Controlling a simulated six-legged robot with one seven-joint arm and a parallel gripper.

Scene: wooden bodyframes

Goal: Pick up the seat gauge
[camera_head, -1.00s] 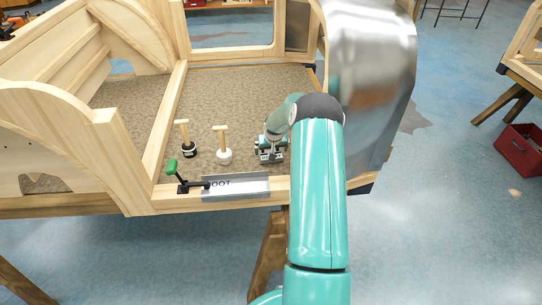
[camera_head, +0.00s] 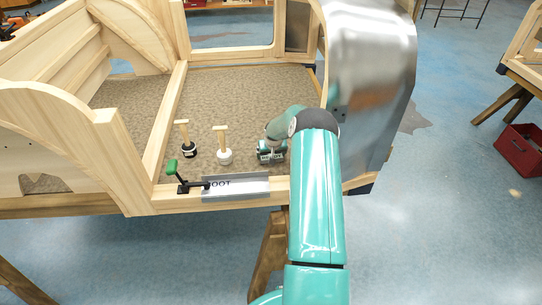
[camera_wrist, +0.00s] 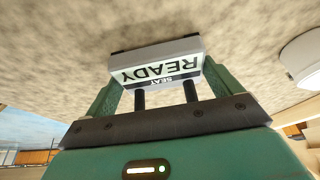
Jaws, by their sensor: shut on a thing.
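The seat gauge (camera_wrist: 158,62) is a pale block with a dark edge and a label reading "SEAT" and "READY", upside down in the wrist view. My gripper (camera_wrist: 160,88) is shut on it, with one green finger at each side of the block. Two dark posts show between the fingers, below the label. In the head view my gripper (camera_head: 271,152) is low over the speckled floor of the wooden bodyframe, just behind the front rail. The gauge is mostly hidden there by my gripper. I cannot tell whether it touches the floor.
A white-based T-handled tool (camera_head: 224,150) and a black-based one (camera_head: 187,142) stand left of my gripper. A green-knobbed clamp (camera_head: 173,168) and a metal plate (camera_head: 240,188) sit on the front rail. A curved metal panel (camera_head: 372,75) rises close on the right.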

